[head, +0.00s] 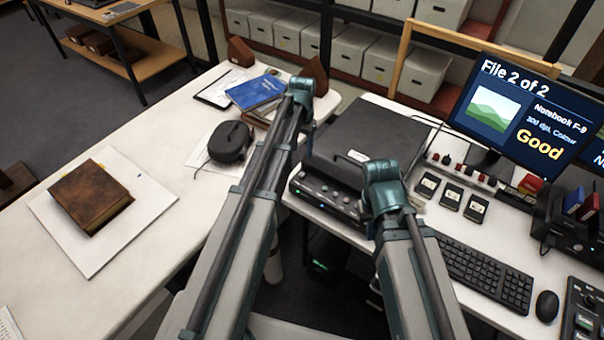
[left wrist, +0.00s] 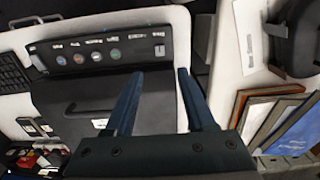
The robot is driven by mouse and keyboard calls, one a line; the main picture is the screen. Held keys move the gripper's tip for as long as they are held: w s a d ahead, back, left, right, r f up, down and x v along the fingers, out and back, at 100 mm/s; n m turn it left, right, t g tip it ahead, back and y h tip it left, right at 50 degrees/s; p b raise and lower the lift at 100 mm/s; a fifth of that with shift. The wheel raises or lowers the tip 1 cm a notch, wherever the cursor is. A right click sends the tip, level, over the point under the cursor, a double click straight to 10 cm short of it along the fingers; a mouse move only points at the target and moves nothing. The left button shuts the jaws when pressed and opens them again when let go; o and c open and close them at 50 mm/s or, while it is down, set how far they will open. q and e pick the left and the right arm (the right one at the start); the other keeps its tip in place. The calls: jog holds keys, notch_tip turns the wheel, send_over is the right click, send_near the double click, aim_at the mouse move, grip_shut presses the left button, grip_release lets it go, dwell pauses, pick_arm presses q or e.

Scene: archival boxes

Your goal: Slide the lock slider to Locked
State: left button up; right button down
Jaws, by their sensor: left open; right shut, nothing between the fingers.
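No lock slider can be made out. Several small dark cards with pale labels (head: 451,196) lie on the right desk, between the flatbed scanner and the keyboard; any slider on them is too small to see. Some of these cards (left wrist: 28,126) also show at the left of the left wrist view.
The scanner (head: 375,132) has a button panel along its front. A keyboard (head: 480,265), mouse (head: 546,306) and monitor (head: 525,115) reading "File 2 of 2" stand at the right. The left table holds a brown book (head: 90,195) on a white board and a black device (head: 230,142).

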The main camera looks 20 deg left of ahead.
aim_at(302, 174)
pick_arm(q)
notch_tip(302, 174, down, 12)
jog(key=b, duration=1.1)
jog(key=shift+r, duration=0.1)
grip_shut()
dwell(0.7)
